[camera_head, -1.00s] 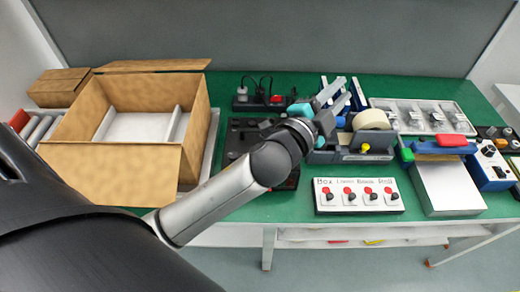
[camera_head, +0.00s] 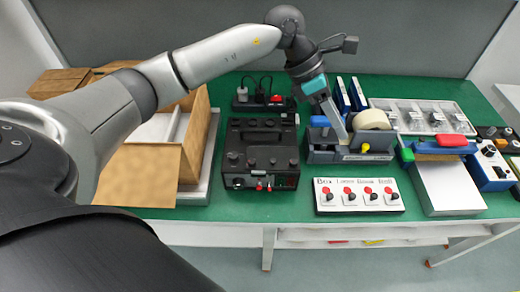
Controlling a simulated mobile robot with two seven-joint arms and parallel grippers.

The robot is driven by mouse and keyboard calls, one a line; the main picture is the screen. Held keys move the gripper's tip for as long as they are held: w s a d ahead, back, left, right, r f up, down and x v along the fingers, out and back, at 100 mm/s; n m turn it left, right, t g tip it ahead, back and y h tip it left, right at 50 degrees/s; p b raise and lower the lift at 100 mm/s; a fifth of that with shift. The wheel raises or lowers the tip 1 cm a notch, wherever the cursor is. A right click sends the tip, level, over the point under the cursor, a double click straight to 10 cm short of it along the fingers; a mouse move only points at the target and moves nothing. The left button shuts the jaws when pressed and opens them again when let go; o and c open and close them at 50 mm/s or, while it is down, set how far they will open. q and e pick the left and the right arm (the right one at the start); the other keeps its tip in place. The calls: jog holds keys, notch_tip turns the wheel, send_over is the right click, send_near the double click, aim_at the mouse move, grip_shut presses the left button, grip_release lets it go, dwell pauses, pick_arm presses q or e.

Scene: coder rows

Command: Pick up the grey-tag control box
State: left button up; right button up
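A black control box (camera_head: 262,155) with knobs and a top handle stands on the green table, left of the middle. A blue control box (camera_head: 488,172) with a white top panel stands at the right, and a dark box (camera_head: 495,133) is partly cut off at the right edge. I cannot make out a grey tag on any of them. My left gripper (camera_head: 341,134) points down over the tape dispenser, right of the black box; its fingers overlap in this view, so their opening cannot be told. My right gripper is not in view.
An open cardboard box (camera_head: 138,178) stands at the left, partly behind my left arm. A tape dispenser (camera_head: 350,155), a switch panel (camera_head: 358,196), a parts tray (camera_head: 420,104) and a power strip (camera_head: 262,104) surround the middle. Bare table lies in front of the black box.

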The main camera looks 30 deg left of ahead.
pick_arm(q)
jog(key=w+a+y, duration=0.1)
jog(key=a+y, duration=0.3)
jog(key=a, duration=0.6)
jog(key=r+g+y, duration=0.1)
jog(key=y, duration=0.2)
send_over(260, 131)
jog(key=shift+n, duration=0.3)
jog(key=f, duration=0.3)
jog(key=f+b, duration=0.1)
jog(key=f, duration=0.5)
jog(key=shift+w+d+f, duration=0.1)
jog(key=shift+w+d, duration=0.25)
jog(key=shift+s+a+f+b, duration=0.1)
jog(key=shift+a+f+b, duration=0.05)
jog(key=shift+f, duration=0.75)
jog(key=shift+a+f+b, duration=0.15)
jog(key=shift+f+b, duration=0.05)
jog(key=shift+f, duration=0.65)
jog(key=shift+s+a+f+b, duration=0.1)
jog(key=shift+a+f+b, duration=0.05)
jog(key=shift+f, duration=0.75)
jog(key=shift+c, duration=0.4)
grip_shut()
jog(key=shift+w, duration=0.1)
